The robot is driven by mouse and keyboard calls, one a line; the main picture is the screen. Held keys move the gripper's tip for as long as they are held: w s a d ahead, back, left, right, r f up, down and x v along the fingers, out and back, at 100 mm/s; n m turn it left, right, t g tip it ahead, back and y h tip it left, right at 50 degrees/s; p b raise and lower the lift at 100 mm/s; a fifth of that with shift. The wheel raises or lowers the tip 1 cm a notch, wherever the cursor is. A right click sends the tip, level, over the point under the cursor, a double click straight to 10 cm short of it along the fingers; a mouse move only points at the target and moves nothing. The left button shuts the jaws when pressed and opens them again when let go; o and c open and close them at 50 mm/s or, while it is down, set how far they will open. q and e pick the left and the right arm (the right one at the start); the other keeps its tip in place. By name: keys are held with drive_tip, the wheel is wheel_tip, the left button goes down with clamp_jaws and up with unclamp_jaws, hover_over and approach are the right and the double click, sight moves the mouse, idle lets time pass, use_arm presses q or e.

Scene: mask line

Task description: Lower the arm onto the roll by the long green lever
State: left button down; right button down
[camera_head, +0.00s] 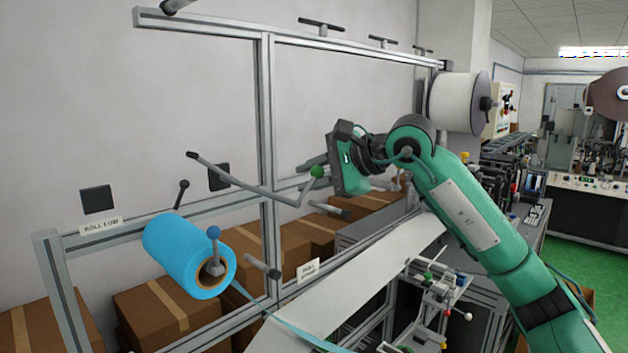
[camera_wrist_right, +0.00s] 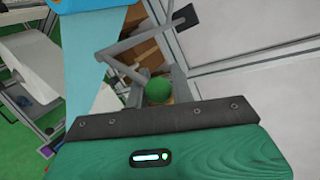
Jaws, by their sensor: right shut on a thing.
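The blue roll (camera_head: 178,243) sits on a spindle of the metal frame at the left in the head view. Above it a thin grey arm (camera_head: 235,178) slopes up to the left, its dark tip clear of the roll. At its right end a short grey lever rises to a green ball knob (camera_head: 318,171). My right gripper (camera_head: 320,168) is shut on the green knob, coming from the right. The knob also shows at the jaws in the wrist view (camera_wrist_right: 158,89), where the fingers are partly hidden by the gripper body. My left gripper is not in view.
A blue-knobbed handle (camera_head: 214,250) stands at the roll's front end, and a short black-knobbed lever (camera_head: 182,193) rises behind it. The metal frame (camera_head: 268,130) stands close to the lever. Cardboard boxes (camera_head: 250,255) lie behind. A white web (camera_head: 350,280) runs below my arm.

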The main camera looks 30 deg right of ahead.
drive_tip(key=a+r+n+h, duration=0.1)
drive_tip(key=n, duration=0.1)
drive_tip(key=n+t+h+b, duration=0.2)
drive_tip(key=n+h+b, duration=0.1)
drive_tip(key=n+h, duration=0.2)
hover_over(288, 202)
drive_tip(key=shift+w+r, duration=0.1)
drive_tip(key=shift+r, duration=0.25)
drive_tip(key=shift+a, duration=0.1)
idle(0.4)
drive_tip(key=c, duration=1.2)
unclamp_jaws()
drive_tip(key=shift+c, duration=0.2)
drive_tip(key=shift+r, duration=0.35)
